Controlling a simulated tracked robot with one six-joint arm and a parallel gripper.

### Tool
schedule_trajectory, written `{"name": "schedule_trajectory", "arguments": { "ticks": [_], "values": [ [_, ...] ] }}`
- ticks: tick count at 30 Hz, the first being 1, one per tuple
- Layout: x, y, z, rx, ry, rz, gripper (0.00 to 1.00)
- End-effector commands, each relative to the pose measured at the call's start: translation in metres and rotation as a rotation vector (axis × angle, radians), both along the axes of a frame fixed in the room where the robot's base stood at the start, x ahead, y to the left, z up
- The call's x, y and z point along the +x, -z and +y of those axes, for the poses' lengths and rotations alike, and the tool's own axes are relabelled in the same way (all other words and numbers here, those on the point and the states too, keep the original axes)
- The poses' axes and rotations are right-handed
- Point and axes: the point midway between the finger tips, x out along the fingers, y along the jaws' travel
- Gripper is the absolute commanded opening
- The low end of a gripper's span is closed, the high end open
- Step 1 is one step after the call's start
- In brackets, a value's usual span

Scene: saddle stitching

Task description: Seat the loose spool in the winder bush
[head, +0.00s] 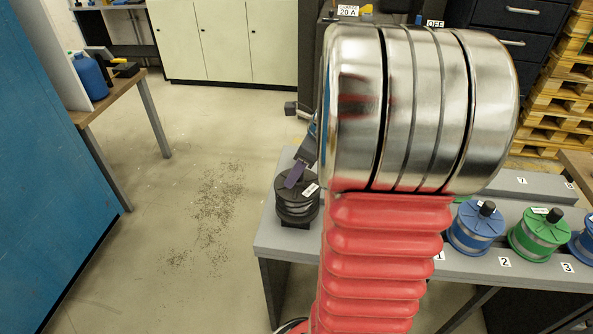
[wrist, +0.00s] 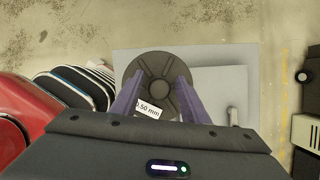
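A black spool (head: 297,205) stands upright at the left end of the grey bench, with a white label on its top. In the wrist view the same spool (wrist: 158,66) is seen from above as a round black disc with ribs, and its label reads 0.50 mm. My gripper (wrist: 162,78) has two purple fingers spread apart over the disc, one on each side of its centre. I see a gap between the fingers and the hub. In the head view one purple finger (head: 295,175) shows just above the spool. I cannot make out the winder bush; the spool or my arm may hide it.
The grey bench (head: 275,238) also bears a blue spool (head: 473,236), a green spool (head: 536,240) and another blue spool (head: 586,245) at numbered places to the right. My arm blocks the bench's middle. A light grey block (wrist: 212,88) lies right of the black spool. Open floor lies left.

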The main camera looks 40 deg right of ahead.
Motion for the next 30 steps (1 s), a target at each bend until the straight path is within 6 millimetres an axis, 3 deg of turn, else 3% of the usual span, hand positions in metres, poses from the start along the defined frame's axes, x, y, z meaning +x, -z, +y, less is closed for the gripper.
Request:
{"name": "schedule_trajectory", "arguments": {
  "ticks": [14, 30],
  "values": [
    [-0.003, -0.006, -0.001, 0.000, 0.000, 0.001, 0.46],
    [-0.032, -0.085, -0.016, -0.002, 0.001, -0.001, 0.46]
  ]
}}
